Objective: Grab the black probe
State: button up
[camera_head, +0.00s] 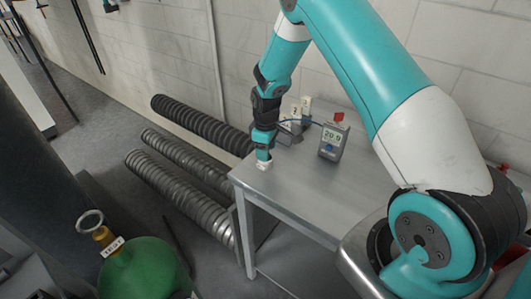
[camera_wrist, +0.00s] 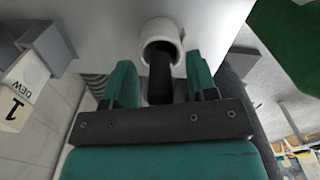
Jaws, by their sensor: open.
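The black probe (camera_wrist: 160,78) shows in the wrist view between my two teal fingers, with its far end inside a round white holder (camera_wrist: 161,38). My gripper (camera_wrist: 159,64) is open, with one finger on each side of the probe; gaps show between the fingers and the probe. In the head view my gripper (camera_head: 264,152) points down at the near left corner of the metal table (camera_head: 300,195). The white holder (camera_head: 264,164) shows just below it, and the probe is hidden by the gripper there.
A handheld meter (camera_head: 333,142) with a lit display stands on the table to the right. A grey block (camera_head: 290,131) and small labelled white blocks (camera_head: 305,104) are behind my gripper. Ribbed hoses (camera_head: 180,190) lie left of the table. A green tank (camera_head: 145,272) stands front left.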

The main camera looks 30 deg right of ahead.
grip_shut()
jog(key=shift+r, duration=0.1)
